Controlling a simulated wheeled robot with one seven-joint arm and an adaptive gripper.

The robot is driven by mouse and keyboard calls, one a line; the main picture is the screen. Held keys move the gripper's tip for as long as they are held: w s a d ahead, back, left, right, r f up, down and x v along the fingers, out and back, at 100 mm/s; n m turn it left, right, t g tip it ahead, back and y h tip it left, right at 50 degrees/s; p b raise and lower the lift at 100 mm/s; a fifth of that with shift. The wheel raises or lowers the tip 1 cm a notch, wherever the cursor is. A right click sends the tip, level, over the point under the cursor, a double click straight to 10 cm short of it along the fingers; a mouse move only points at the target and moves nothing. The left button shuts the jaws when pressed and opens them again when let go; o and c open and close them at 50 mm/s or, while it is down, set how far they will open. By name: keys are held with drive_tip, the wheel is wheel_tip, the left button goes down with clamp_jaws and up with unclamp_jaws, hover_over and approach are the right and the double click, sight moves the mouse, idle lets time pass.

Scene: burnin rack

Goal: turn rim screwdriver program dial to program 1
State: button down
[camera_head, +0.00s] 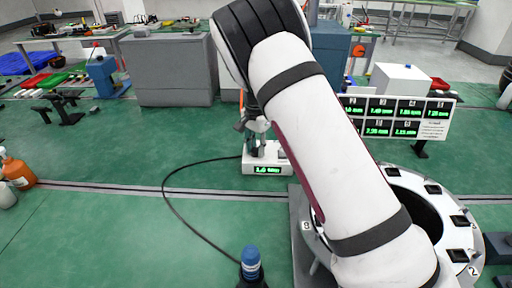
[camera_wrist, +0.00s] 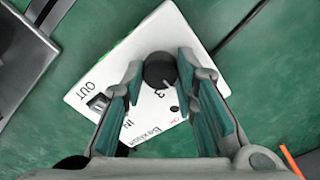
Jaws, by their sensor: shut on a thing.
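The program dial (camera_wrist: 159,68) is a dark round knob on top of a white controller box (camera_wrist: 105,72), seen in the wrist view. The box carries the printed words OUT and IN, and a digit 3 shows beside the dial. My gripper (camera_wrist: 160,64) is shut on the dial, with one teal-padded finger on each side of it.
A black cable runs from the box toward a blue-capped tool (camera_head: 250,262) at the front. A grey-white rim (camera_head: 400,182) with dark slots stands at right, partly behind my arm. A display panel (camera_head: 432,112) shows several green readouts. An orange bottle (camera_head: 18,172) stands far left.

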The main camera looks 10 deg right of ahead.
drive_tip(key=n+b, duration=0.1)
drive_tip(key=n, duration=0.3)
drive_tip(key=shift+w+n+b, duration=0.1)
drive_tip(key=shift+n+b, duration=0.2)
drive_tip(key=shift+b, duration=0.1)
drive_tip(key=shift+n+b, duration=0.55)
drive_tip(key=shift+n, duration=0.95)
drive_tip(key=c, duration=1.2)
unclamp_jaws()
drive_tip(key=shift+c, duration=0.2)
